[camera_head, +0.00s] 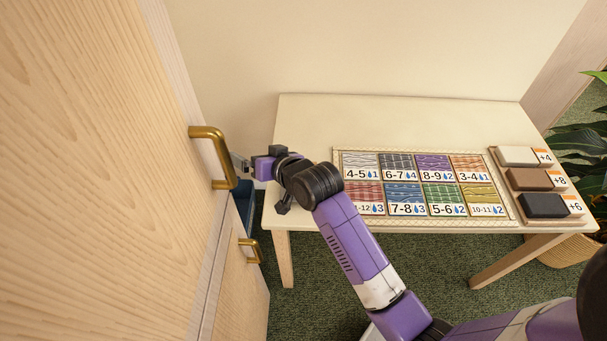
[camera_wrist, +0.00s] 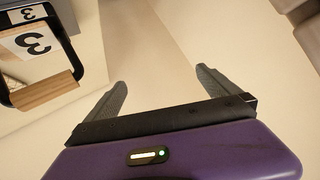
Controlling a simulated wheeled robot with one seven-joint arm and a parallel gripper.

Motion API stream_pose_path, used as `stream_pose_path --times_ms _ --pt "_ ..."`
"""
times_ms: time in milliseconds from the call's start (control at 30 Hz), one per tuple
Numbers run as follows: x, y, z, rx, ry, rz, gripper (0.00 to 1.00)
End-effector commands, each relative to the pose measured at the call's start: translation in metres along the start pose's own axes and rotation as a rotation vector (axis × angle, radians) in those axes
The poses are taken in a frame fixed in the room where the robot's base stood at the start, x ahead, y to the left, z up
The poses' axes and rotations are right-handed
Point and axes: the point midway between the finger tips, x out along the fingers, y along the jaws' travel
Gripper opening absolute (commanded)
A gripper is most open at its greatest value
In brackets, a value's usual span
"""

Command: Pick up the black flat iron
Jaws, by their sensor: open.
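I cannot pick out a black flat iron for certain in either view. In the wrist view, a dark rounded frame (camera_wrist: 9,97) at the upper left surrounds a white card marked 3 (camera_wrist: 30,42) and a wooden bar (camera_wrist: 45,88); I cannot tell whether it is the iron. My gripper (camera_head: 245,165) is close to the upper brass handle of the cabinet in the head view, beyond the table's left edge. In the wrist view my gripper (camera_wrist: 162,78) has its fingers wide apart, with only a pale surface between them.
A light wood cabinet (camera_head: 100,150) with brass handles (camera_head: 224,155) fills the left. A pale table (camera_head: 400,112) holds a numbered pattern board (camera_head: 514,220) and a tray (camera_head: 497,172) with white, brown and black blocks. A plant (camera_head: 590,150) stands right. A dark blue surface (camera_head: 243,200) shows below my gripper.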

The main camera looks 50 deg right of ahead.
Motion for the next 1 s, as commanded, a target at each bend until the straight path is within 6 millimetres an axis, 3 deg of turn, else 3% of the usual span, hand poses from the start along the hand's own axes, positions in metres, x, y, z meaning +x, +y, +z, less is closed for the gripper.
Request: stream_pose_path --times_ms 33,200,333,500,733,1000 --pt "0.012 0.007 -0.018 0.012 -0.052 0.023 1.00" --pt "0.034 0.042 -0.042 0.068 -0.290 0.143 1.00" --pt "0.024 0.073 -0.027 0.136 -0.539 0.283 1.00" --pt "-0.009 0.103 -0.022 0.205 -0.771 0.461 1.00" --pt "-0.042 0.115 -0.005 0.273 -0.921 0.586 1.00" --pt "-0.037 0.122 0.015 0.283 -0.939 0.600 1.00"
